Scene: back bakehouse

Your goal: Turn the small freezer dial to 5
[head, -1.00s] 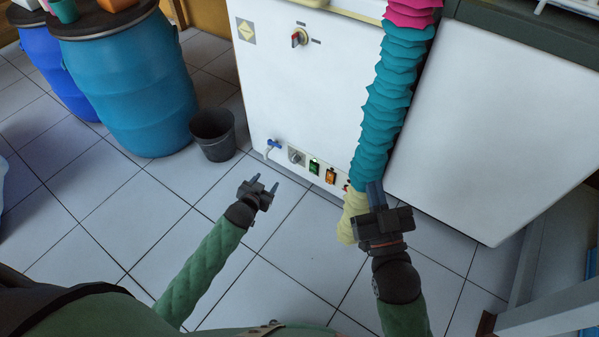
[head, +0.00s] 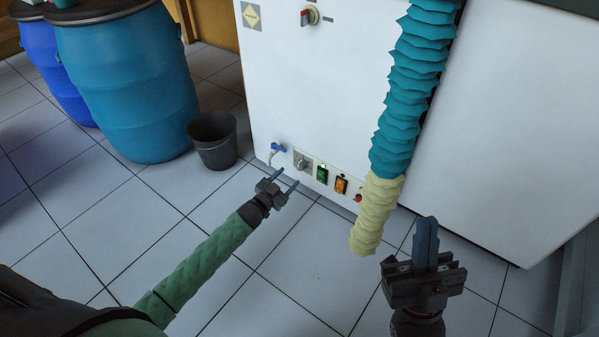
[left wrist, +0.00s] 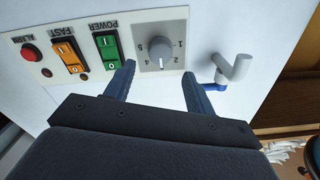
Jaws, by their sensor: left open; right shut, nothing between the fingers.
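The small freezer dial (head: 302,162) is a grey round knob on a square plate, low on the front of a white freezer. In the left wrist view the dial (left wrist: 164,48) shows numerals including 1, 2, 4 and 5; I cannot tell surely where its pointer stands. My left gripper (head: 286,178) is open and empty, just in front of the dial. In the left wrist view its fingertips (left wrist: 158,71) straddle the lower part of the dial plate, with no clear contact. My right gripper (head: 427,222) is shut and empty, well right of the dial.
Beside the dial are a green POWER switch (left wrist: 108,46), an orange FAST switch (left wrist: 66,55), a red ALARM button (left wrist: 30,52) and a blue-handled tap (left wrist: 235,70). A teal and cream ribbed column (head: 405,95) hangs before the freezer. A bucket (head: 214,140) stands left.

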